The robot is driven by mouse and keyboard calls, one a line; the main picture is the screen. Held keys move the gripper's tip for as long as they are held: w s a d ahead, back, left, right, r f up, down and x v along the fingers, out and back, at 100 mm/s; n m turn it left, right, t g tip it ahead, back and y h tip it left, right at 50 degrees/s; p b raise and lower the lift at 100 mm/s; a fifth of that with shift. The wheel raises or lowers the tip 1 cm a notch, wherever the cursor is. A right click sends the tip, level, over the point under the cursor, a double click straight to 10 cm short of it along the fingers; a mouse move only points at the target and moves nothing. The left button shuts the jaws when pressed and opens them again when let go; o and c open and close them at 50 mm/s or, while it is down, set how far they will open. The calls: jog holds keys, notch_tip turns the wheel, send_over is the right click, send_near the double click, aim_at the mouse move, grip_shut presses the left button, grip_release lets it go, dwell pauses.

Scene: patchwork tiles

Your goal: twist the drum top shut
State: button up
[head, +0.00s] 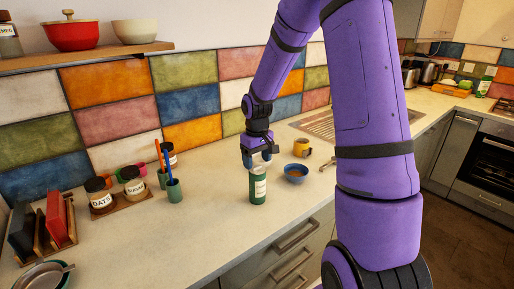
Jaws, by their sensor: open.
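A green drum (258,189) with a pale label stands upright on the counter in the head view. Its top end shows as a pale, silvery disc, too small to tell how the top sits. My gripper (258,160) is just above the drum and points down. Its two fingers are spread apart on either side of the drum's upper end. I cannot tell whether the fingers touch it. My purple arm reaches down from the upper right and hides part of the counter behind.
A blue bowl (295,173) and a yellow mug (301,147) stand just right of the drum. A green cup with brushes (174,189) and labelled jars (134,187) stand to the left. The counter front (200,240) is clear.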

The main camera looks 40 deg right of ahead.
jog(key=shift+f, duration=0.85)
jog(key=c, duration=1)
jog(key=shift+m, duration=1.5)
